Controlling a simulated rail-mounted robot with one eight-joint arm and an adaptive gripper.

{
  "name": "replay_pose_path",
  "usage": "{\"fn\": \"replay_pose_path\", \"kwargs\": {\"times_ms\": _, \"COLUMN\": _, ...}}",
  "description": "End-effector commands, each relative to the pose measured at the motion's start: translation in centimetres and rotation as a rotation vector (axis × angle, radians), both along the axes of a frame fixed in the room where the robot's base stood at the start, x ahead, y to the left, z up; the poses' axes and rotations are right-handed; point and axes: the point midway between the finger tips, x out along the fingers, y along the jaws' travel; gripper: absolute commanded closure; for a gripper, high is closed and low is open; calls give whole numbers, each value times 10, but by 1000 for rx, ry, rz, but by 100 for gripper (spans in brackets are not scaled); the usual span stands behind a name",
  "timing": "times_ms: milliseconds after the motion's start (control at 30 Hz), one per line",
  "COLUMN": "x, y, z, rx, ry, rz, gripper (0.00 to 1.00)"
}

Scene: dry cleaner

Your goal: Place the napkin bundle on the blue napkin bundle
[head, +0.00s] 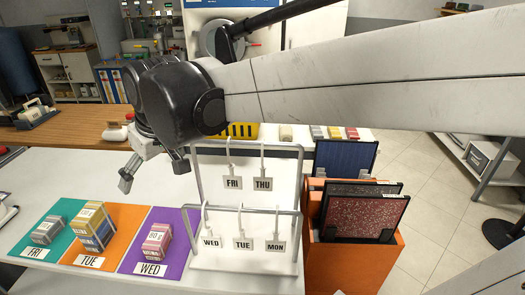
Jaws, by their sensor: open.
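A yellow napkin bundle (90,217) sits on top of a blue napkin bundle (97,242) on the orange TUE mat (124,218). A pink napkin bundle (156,241) lies on the purple WED mat (180,262). A grey-and-pink bundle (46,231) lies on the teal FRI mat (66,208). My gripper (153,174) is open and empty, its fingers pointing down above the table, up and to the right of the stack and apart from it. My arm crosses the upper right of the head view.
A white wire rack (246,207) with hanging day tags stands right of the mats. An orange bin (352,262) holding dark panels stands farther right. Several small bundles (318,132) lie behind the rack. White table is bare behind the mats.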

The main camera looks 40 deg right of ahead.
Motion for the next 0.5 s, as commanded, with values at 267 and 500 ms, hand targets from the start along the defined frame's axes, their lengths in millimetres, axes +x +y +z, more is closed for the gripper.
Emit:
{"fn": "replay_pose_path", "kwargs": {"times_ms": 267, "x": -82, "y": -27, "z": -22, "rx": 34, "ry": -75, "rz": -119, "gripper": 0}}
{"fn": "replay_pose_path", "kwargs": {"times_ms": 500, "x": -133, "y": -42, "z": -50, "rx": 60, "ry": -133, "rz": -204, "gripper": 0}}
